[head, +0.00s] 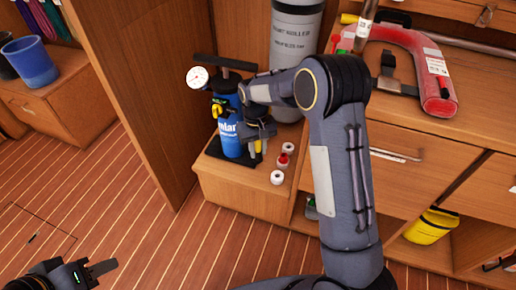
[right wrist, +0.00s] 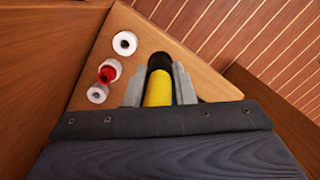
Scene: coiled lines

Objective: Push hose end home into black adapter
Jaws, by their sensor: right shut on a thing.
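The hose end looks to be the yellow cylinder (right wrist: 158,90) between the grey fingers of my right gripper (right wrist: 159,86), which is shut on it. A bit of yellow also shows in the head view (head: 258,146) beside the right gripper (head: 262,133). A black round piece (right wrist: 160,62), likely the black adapter, sits right at the yellow cylinder's far end; I cannot tell how deep they are joined. In the head view the adapter is hidden or too small to make out. My left gripper (head: 100,269) is low at the left, empty, its jaw opening unclear.
Three small fittings stand on the wooden ledge (head: 235,192): white (head: 288,148), red and white (head: 283,160), white (head: 277,177). A blue pump (head: 231,130) with a gauge (head: 197,77) and a grey cylinder (head: 294,45) stand behind. A wooden panel (head: 150,90) rises at the left.

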